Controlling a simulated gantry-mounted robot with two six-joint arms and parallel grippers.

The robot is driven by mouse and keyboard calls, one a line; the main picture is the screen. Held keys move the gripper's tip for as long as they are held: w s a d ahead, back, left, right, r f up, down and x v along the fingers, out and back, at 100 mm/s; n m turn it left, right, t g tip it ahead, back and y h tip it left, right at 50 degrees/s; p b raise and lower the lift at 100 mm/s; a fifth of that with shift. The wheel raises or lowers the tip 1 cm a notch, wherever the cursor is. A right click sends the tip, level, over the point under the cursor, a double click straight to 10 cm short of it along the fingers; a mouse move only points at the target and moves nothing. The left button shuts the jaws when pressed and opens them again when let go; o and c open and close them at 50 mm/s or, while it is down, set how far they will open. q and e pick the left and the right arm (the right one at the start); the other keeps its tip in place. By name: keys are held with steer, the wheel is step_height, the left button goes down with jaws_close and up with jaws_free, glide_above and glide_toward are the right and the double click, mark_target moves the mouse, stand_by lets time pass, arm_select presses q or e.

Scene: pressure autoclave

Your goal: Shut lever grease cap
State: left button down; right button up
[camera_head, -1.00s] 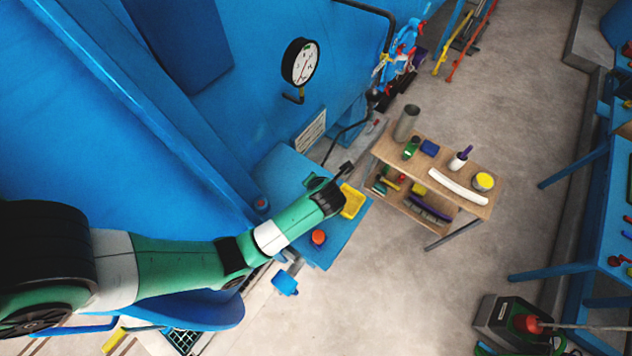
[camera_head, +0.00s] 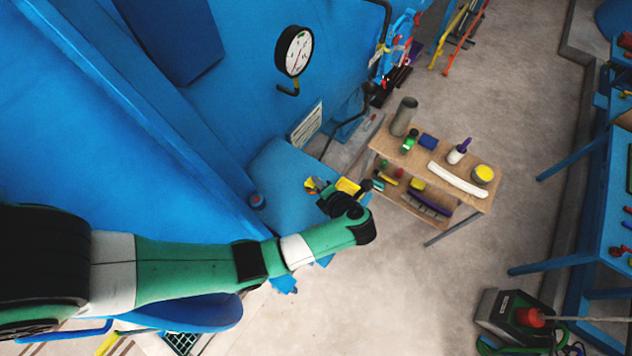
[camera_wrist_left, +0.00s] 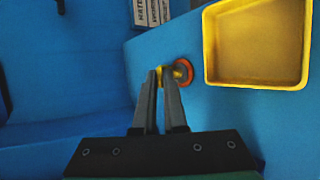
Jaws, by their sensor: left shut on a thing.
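My left gripper (camera_wrist_left: 160,76) has its two fingers closed on a small yellow part of the grease cap fitting (camera_wrist_left: 184,71), which has an orange-red ring against the blue surface. The fingers hide part of the yellow piece. In the head view my left gripper (camera_head: 318,190) is over the blue platform, with a yellow and red piece (camera_head: 310,184) at its fingertips. I cannot tell from this view how far the cap is turned. My right gripper is in neither view.
A yellow tray (camera_wrist_left: 258,45) sits close to the right of the fitting. A black-rimmed gauge (camera_head: 295,51) is on the blue wall above. A wooden cart (camera_head: 442,179) with bottles and tools stands to the right. Grey floor is open beyond.

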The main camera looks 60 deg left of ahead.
arm_select(q)
steer(key=shift+w+d+f+y+b, duration=0.1)
steer(key=shift+d+f+y+b, duration=0.2)
steer(key=shift+b, duration=0.35)
steer(key=shift+w+d+f+y+b, duration=0.1)
steer(key=shift+f+y+b, duration=0.2)
steer(key=shift+y+b, duration=0.25)
steer(key=shift+m+g+y+b, duration=0.3)
steer(key=shift+y+b, duration=0.05)
steer(key=shift+b, duration=0.15)
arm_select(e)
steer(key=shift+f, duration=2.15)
arm_select(q)
steer(key=c, duration=1)
jaws_free()
steer(key=shift+o, duration=0.2)
steer(key=shift+d, duration=0.15)
steer(key=v, duration=0.6)
steer(key=shift+w+d+r, duration=0.1)
steer(key=shift+d+r, duration=0.15)
steer(key=shift+r, duration=0.2)
steer(key=p+v, duration=0.3)
steer(key=v, duration=0.1)
steer(key=shift+d, duration=0.35)
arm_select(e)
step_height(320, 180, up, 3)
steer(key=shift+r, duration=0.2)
